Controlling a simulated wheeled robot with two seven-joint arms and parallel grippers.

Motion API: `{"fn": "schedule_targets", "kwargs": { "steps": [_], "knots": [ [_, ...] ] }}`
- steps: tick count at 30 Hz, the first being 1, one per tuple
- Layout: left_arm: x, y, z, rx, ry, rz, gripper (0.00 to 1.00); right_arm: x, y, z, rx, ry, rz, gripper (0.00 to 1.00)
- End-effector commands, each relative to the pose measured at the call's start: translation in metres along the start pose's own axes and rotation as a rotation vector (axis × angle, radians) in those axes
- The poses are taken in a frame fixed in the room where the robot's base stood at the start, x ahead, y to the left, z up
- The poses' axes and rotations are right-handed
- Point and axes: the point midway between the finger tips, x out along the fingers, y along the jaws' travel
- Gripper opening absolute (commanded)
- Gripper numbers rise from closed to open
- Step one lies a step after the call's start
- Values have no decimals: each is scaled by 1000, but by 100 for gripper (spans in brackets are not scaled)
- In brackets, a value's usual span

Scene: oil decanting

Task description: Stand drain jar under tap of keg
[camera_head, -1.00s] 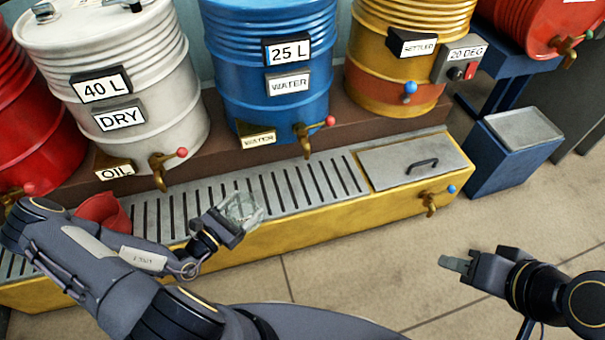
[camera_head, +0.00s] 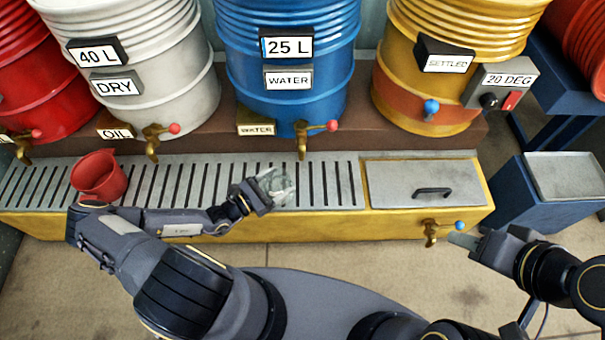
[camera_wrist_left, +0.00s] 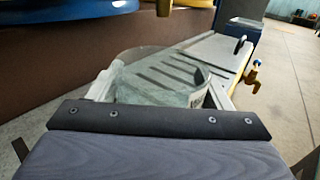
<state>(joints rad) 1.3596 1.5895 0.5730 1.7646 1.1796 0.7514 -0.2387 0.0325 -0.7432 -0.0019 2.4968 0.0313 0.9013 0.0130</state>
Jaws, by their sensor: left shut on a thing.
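My left gripper (camera_head: 258,196) is shut on a clear glass jar (camera_head: 278,184), held over the grated drip tray (camera_head: 335,185) in front of the blue keg (camera_head: 285,75). In the left wrist view the jar (camera_wrist_left: 165,92) is see-through, with the grate slots visible behind it. The blue keg's brass tap (camera_head: 303,138), with a red knob, is above and behind the jar, slightly to its right. I cannot tell whether the jar touches the grate. My right gripper (camera_head: 464,241) is near the drain tap (camera_head: 431,233) and holds nothing visible; its jaw opening is unclear.
A white keg (camera_head: 165,70) with a brass tap (camera_head: 153,140) and a yellow keg (camera_head: 420,95) flank the blue one. A red jug (camera_head: 98,175) stands on the grate at left. A handled lid (camera_head: 400,188) covers the tray's right end. A blue box (camera_head: 545,195) stands at right.

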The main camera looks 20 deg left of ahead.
Motion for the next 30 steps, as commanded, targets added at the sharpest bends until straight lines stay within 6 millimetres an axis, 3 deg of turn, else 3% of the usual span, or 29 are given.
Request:
{"fn": "schedule_targets", "kwargs": {
  "steps": [6, 10, 18, 23, 30],
  "knots": [
    [56, -1, -2, 0, -3, -2, 48, 11, 5, 6, 0, 0, 0, 36],
    [74, 0, -1, 0, -2, -1, 48, 14, 6, 7, 0, 0, 0, 36],
    [96, 0, -2, -1, -2, -1, 48, 18, 8, 9, 0, 0, 0, 36],
    [92, 0, -34, 1, 1, 1, 48, 37, 17, 18, 0, 0, 0, 36],
    [92, 0, -34, 1, -1, 0, 48, 35, 16, 18, 0, 0, 0, 36]
  ]
}}
